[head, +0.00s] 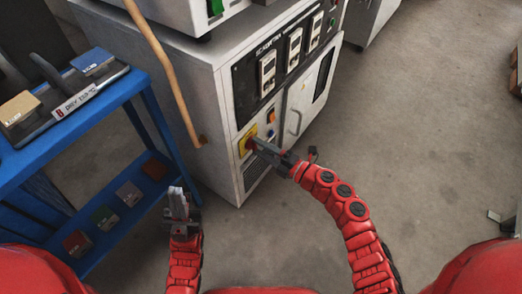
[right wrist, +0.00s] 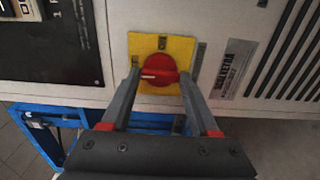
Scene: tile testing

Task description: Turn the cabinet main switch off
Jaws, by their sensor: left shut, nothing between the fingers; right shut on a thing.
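The cabinet (head: 205,95) stands in the middle of the head view. Its main switch is a red rotary knob (right wrist: 158,69) with a white mark on a yellow plate (right wrist: 178,45); the plate also shows in the head view (head: 246,137). In the right wrist view the mark points left, about level. My right gripper (head: 257,147) is at the switch, its two fingers on either side of the knob and shut on it. In the head view it hides part of the knob. My left gripper (head: 178,191) is shut and empty, low in front of the cabinet.
A blue shelf rack (head: 100,110) with sample tiles stands at the left, near my left gripper. A wooden stick-like handle (head: 172,75) stands before the cabinet's side. A cabinet door handle (head: 294,122) is right of the switch.

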